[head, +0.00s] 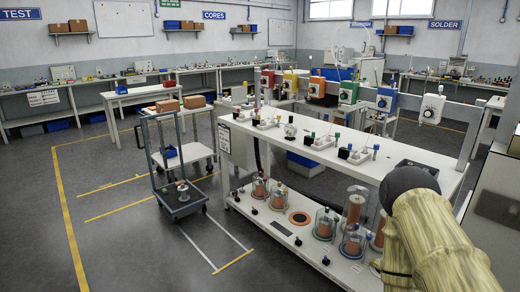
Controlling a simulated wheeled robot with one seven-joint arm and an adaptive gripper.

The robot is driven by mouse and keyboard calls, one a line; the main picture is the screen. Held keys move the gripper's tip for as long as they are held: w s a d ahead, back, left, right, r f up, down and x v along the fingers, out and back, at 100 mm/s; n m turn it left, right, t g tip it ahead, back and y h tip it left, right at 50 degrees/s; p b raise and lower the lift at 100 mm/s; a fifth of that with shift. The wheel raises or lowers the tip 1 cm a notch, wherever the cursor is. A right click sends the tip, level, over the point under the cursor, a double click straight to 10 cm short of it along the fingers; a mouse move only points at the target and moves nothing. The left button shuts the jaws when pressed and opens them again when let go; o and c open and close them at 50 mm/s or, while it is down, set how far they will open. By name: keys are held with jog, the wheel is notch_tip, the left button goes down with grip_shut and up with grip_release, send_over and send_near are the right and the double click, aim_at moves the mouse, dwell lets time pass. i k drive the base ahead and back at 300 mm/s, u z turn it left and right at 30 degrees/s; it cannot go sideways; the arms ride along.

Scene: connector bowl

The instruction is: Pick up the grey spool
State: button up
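A small grey spool-like thing (183,190) sits on the lower deck of the dark trolley (184,209), left of the bench. It looks upright, with a paler flange, but it is too small to tell its details. Part of my arm, in a beige sleeve with a dark rounded joint, reaches in at the lower right, over the near end of the bench and far from the trolley. My gripper does not show, so I cannot see what it holds.
A long white bench (385,168) fills the middle right, with colored units above and glass jars (325,223) on its lower shelf. A blue bin (171,152) hangs at the trolley. A white cart (190,155) stands behind. The floor (120,240) left and in front is clear.

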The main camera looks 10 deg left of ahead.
aim_at(184, 198)
jog(key=u, duration=0.25)
jog(key=i, duration=2.1)
jog(key=u, duration=0.7)
jog(key=i, duration=1.7)
jog(key=u, duration=0.45)
jog(key=i, duration=0.75)
jog(key=u, duration=0.1)
